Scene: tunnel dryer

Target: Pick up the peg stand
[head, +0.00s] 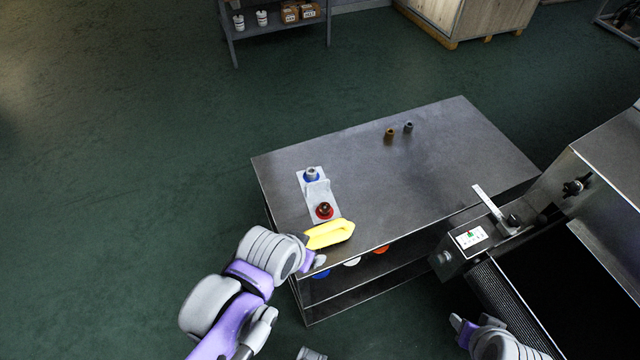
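The peg stand (318,192) looks like a pale grey plate with an upright piece in its middle, lying near the left end of the metal table. A grey fitting with a blue ring (311,175) sits at its far end, and a dark fitting with a red ring (324,210) at its near end. My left gripper (313,262) is at the table's near left edge, beside a yellow block and apart from the stand; its fingers are partly hidden. My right gripper (462,328) is low at the right, away from the stand, only partly visible.
The yellow block (330,235) lies between my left gripper and the stand. Two small cylinders, brown (389,133) and grey (408,127), stand at the table's (440,165) back. The table's middle is clear. Dryer machinery (480,240) adjoins its right side. Coloured round items show on the shelf below.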

